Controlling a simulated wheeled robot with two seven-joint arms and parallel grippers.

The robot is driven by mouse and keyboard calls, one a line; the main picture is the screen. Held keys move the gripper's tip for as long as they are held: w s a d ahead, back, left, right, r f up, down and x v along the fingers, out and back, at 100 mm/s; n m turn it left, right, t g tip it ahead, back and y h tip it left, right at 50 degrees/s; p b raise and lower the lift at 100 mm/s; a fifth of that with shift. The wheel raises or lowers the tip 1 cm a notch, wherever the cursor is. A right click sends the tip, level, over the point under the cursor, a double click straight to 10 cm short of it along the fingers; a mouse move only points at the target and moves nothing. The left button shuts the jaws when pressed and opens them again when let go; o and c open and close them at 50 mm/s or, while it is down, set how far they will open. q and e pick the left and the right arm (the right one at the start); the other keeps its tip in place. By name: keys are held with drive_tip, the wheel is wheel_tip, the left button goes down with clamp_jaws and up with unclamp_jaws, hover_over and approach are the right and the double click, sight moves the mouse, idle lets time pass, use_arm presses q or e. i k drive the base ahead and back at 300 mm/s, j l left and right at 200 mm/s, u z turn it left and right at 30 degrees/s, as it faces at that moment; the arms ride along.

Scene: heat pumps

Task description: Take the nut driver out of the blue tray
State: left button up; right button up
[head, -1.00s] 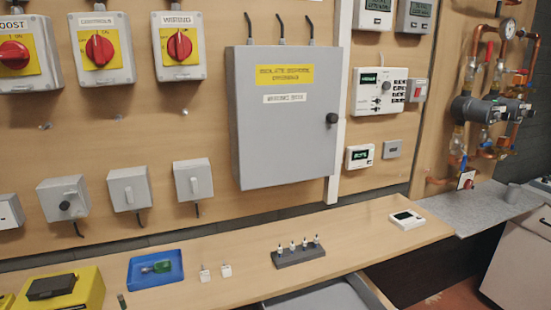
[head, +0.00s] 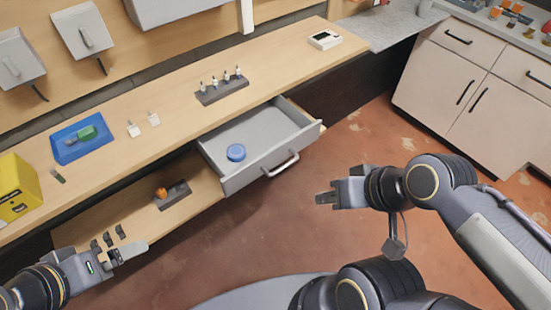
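The blue tray (head: 68,155) lies on the wooden bench at the left. A tool with a green handle (head: 87,132), which looks like the nut driver, lies inside it with its thin shaft towards the left. My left gripper (head: 128,252) is at the lower left, in front of the bench and apart from the tray. My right gripper (head: 325,198) is over the floor right of the drawer, far from the tray. Nothing shows held in the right gripper. The finger opening is unclear on both.
An open grey drawer (head: 285,135) juts out below the bench with a blue round item (head: 236,152) inside. Two small white pieces (head: 153,119), a dark rack (head: 222,91) and a yellow case (head: 18,188) are on the bench. A lower shelf (head: 135,215) bears an orange item.

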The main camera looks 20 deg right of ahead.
sight(88, 133)
drive_tip(key=i+j+u, duration=0.1)
drive_tip(key=j+u, duration=0.2)
drive_tip(key=i+j+u, duration=0.25)
drive_tip(key=j, duration=0.2)
drive_tip(key=i+j+u, duration=0.1)
drive_tip(key=j+u, duration=0.2)
drive_tip(key=i+j+u, duration=0.25)
drive_tip(key=k+j, duration=0.05)
